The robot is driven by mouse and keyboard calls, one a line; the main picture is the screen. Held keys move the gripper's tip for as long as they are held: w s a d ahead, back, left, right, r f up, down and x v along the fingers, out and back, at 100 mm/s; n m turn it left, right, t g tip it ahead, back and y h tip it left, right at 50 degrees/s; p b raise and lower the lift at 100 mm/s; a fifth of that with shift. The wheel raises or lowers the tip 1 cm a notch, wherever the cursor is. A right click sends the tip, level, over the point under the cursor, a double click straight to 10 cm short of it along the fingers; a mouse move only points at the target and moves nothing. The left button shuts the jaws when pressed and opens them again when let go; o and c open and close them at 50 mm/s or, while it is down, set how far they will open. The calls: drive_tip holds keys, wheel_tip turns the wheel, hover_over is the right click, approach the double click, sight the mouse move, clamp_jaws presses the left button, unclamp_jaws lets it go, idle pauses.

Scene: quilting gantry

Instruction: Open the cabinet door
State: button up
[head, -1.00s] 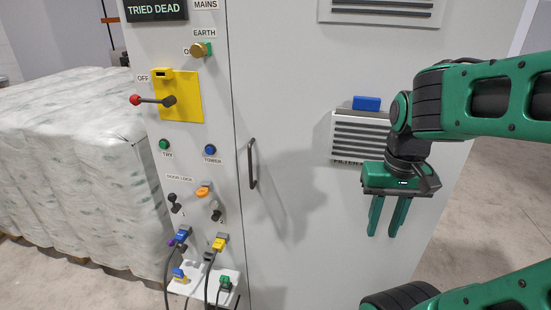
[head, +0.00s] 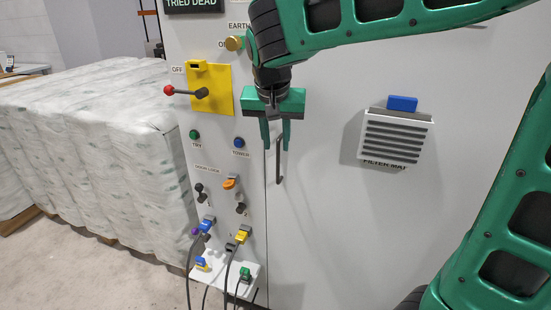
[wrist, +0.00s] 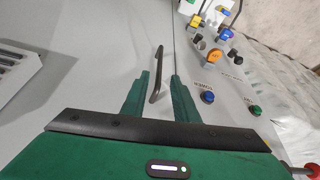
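The grey cabinet door (head: 340,220) looks shut, flush along the seam at its left edge. Its dark vertical bar handle (head: 279,165) is near that seam. My gripper (head: 276,147) is open, with its green fingers pointing down at the upper part of the handle. In the wrist view the handle (wrist: 157,76) shows between the two open fingertips (wrist: 160,78), nearer the left one. The fingers are not closed on it. I cannot tell whether either finger touches it. The top of the handle is partly hidden by the gripper in the head view.
Left of the seam, a control panel carries a yellow switch plate (head: 222,98) with a red-tipped lever, door-lock knobs (head: 240,208) and plugged cables. A filter box (head: 395,138) juts from the door. Wrapped bales (head: 100,150) stand at the left.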

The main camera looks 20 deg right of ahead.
sight(278, 153)
drive_tip(key=x, duration=0.7)
drive_tip(key=shift+d+f, duration=0.1)
drive_tip(key=shift+f, duration=0.05)
clamp_jaws()
idle(1.2)
